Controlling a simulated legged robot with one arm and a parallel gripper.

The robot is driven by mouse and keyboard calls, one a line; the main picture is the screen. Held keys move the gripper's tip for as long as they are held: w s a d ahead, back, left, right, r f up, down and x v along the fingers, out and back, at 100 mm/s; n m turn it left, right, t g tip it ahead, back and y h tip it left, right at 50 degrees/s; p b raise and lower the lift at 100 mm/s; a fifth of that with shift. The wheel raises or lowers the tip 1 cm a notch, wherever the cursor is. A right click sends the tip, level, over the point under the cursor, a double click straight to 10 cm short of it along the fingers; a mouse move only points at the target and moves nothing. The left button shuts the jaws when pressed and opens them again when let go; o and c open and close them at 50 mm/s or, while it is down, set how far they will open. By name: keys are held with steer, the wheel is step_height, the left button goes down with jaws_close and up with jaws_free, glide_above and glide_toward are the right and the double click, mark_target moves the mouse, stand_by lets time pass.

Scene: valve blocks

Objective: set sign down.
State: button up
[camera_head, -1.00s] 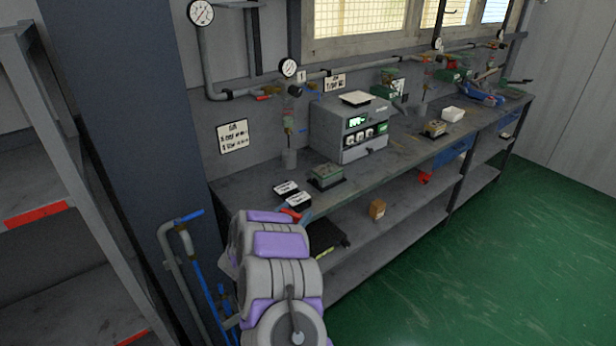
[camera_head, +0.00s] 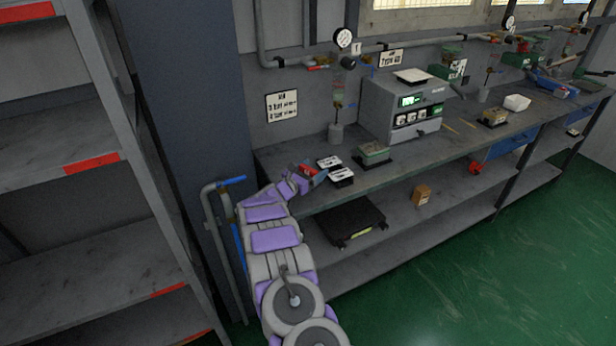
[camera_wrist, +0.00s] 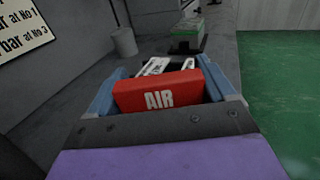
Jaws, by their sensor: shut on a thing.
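My gripper (camera_wrist: 160,82) is shut on a red sign (camera_wrist: 158,93) with the white word AIR. The sign sits between the two blue fingers in the wrist view. In the head view my gripper (camera_head: 308,174) is at the near left end of the workbench (camera_head: 400,169), with a little of the red sign showing. Whether the sign touches the bench top cannot be told. Two black-and-white signs (camera_head: 341,177) lie on the bench just right of my gripper. In the wrist view they show partly (camera_wrist: 165,65), behind the red sign.
A green-topped block (camera_head: 373,154) and a grey instrument box (camera_head: 402,112) stand farther along the bench. A grey cylinder (camera_head: 335,134) stands near the wall. A black case (camera_head: 344,221) and a small orange box (camera_head: 422,194) are on the lower shelf. A shelf rack (camera_head: 70,142) stands left.

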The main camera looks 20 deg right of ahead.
steer(key=shift+w+f, duration=0.1)
steer(key=shift+w, duration=0.35)
steer(key=shift+w+a, duration=0.65)
steer(key=shift+a, duration=0.25)
steer(key=f, duration=0.2)
steer(key=d+f+b, duration=0.1)
steer(key=shift+f, duration=0.35)
steer(key=shift+r, duration=0.1)
steer(key=o, duration=0.9)
steer(key=shift+a, duration=0.3)
steer(key=shift+d, duration=0.1)
